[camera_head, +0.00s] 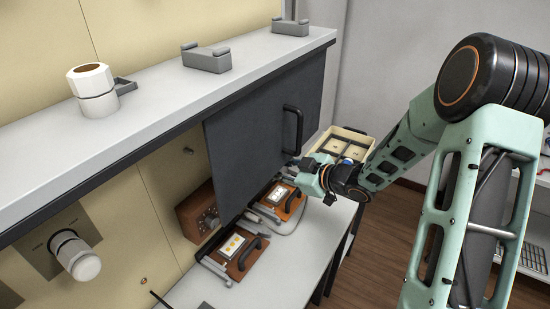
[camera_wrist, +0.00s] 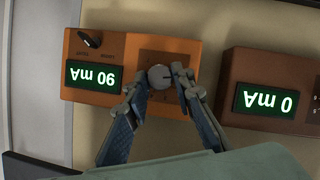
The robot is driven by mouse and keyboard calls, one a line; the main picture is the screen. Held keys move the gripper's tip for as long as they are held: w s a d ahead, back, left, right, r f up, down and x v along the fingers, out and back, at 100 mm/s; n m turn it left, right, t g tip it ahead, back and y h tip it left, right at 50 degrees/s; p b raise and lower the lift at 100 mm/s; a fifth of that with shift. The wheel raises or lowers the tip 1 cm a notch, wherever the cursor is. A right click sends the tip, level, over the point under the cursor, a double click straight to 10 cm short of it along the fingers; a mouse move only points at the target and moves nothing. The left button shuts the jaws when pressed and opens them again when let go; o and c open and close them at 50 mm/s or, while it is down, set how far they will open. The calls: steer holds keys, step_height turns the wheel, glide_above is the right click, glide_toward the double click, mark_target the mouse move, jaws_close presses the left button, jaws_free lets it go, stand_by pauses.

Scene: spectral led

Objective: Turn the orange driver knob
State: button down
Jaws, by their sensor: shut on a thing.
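The orange driver (camera_wrist: 115,60) is a box with a lit green display reading 90 mA, upside down in the wrist view. A black switch (camera_wrist: 90,39) sits at its upper left. Its round grey knob (camera_wrist: 159,77) is on the right part of its face. My gripper (camera_wrist: 161,80) is shut on this knob, with one finger on each side. In the head view my gripper's wrist end (camera_head: 318,178) is at the right edge of the dark panel. The panel hides the fingertips and the orange driver there.
A brown box (camera_wrist: 270,75) reading 0 mA stands right of the orange driver. In the head view a dark hanging panel (camera_head: 255,135) with a black handle (camera_head: 293,128) is close beside my arm. Fixtures with handles (camera_head: 247,255) lie on the bench below.

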steer(key=shift+p, duration=0.45)
steer(key=c, duration=1.7)
jaws_free()
steer(key=shift+o, duration=0.2)
steer(key=v, duration=1.2)
